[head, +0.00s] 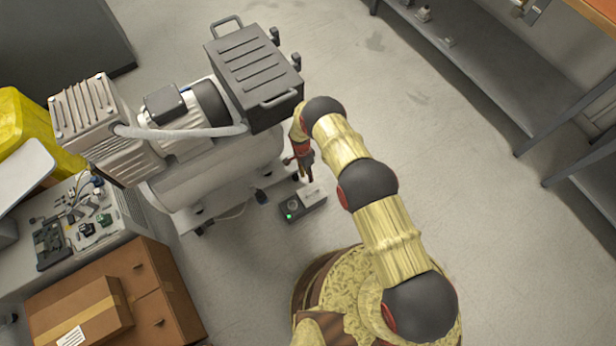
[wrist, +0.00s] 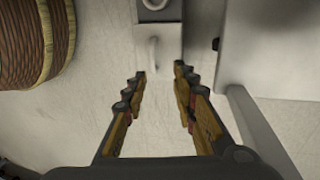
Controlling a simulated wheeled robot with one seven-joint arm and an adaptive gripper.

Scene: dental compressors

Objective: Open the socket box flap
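The socket box (head: 303,208) is a small dark box on the floor with a green light and a round socket at its near-left end. Its pale flap (head: 313,192) is at the other end and appears to lie flat on the box. In the wrist view the flap (wrist: 171,50) shows a small upright handle (wrist: 153,52). My gripper (wrist: 160,72) is open and empty, with the handle just ahead of and between its fingertips, not visibly touched. In the head view my gripper (head: 304,168) hangs just above and behind the flap.
A compressor with a grey tank (head: 215,170) stands close to the left of the socket box. Cardboard boxes (head: 110,300) and a bench with tools (head: 80,225) are at lower left. A metal shelf (head: 490,75) is at upper right. The floor right of my arm is clear.

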